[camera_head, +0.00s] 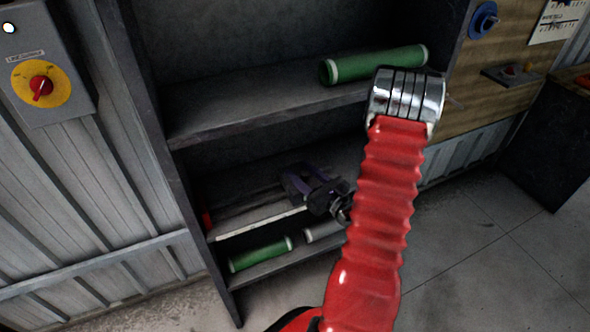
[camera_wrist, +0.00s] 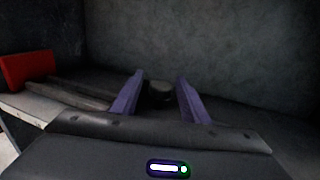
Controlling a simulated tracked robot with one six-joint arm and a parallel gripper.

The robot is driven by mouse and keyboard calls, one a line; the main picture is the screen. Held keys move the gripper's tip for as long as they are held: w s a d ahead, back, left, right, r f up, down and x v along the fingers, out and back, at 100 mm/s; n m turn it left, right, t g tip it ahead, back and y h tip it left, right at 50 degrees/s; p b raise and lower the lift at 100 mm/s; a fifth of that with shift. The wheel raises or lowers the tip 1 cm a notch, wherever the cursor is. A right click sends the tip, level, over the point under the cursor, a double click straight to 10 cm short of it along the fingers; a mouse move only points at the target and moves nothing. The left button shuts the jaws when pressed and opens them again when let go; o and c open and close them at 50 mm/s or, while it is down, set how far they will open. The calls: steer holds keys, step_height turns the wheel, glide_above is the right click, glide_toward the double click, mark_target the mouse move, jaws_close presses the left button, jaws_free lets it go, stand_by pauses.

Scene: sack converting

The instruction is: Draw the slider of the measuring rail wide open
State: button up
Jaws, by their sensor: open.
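The measuring rail appears as dark parallel bars (camera_head: 246,203) on the middle shelf, with a red block (camera_head: 207,220) at its left end. In the wrist view the rail (camera_wrist: 72,94) runs from the red block (camera_wrist: 27,69) rightward behind my left finger. A dark rounded piece (camera_wrist: 160,92) shows between my fingers; it may be the slider, but its shape is unclear. My gripper (camera_wrist: 160,79) has purple fingers spread apart, with the dark piece between or just beyond them; contact cannot be told. In the head view my gripper (camera_head: 297,183) reaches into the shelf over the rail's right part.
A green roll (camera_head: 375,64) lies on the shelf above, and another green roll (camera_head: 260,254) and a grey roll (camera_head: 322,231) lie below. The shelf's left upright (camera_head: 158,130) and the upper shelf board (camera_head: 260,108) bound the space. A pale strip (camera_head: 262,222) runs along the front edge.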

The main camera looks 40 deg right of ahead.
steer(key=shift+w, duration=1.15)
jaws_close()
steer(key=shift+a, duration=0.15)
steer(key=shift+d, duration=0.2)
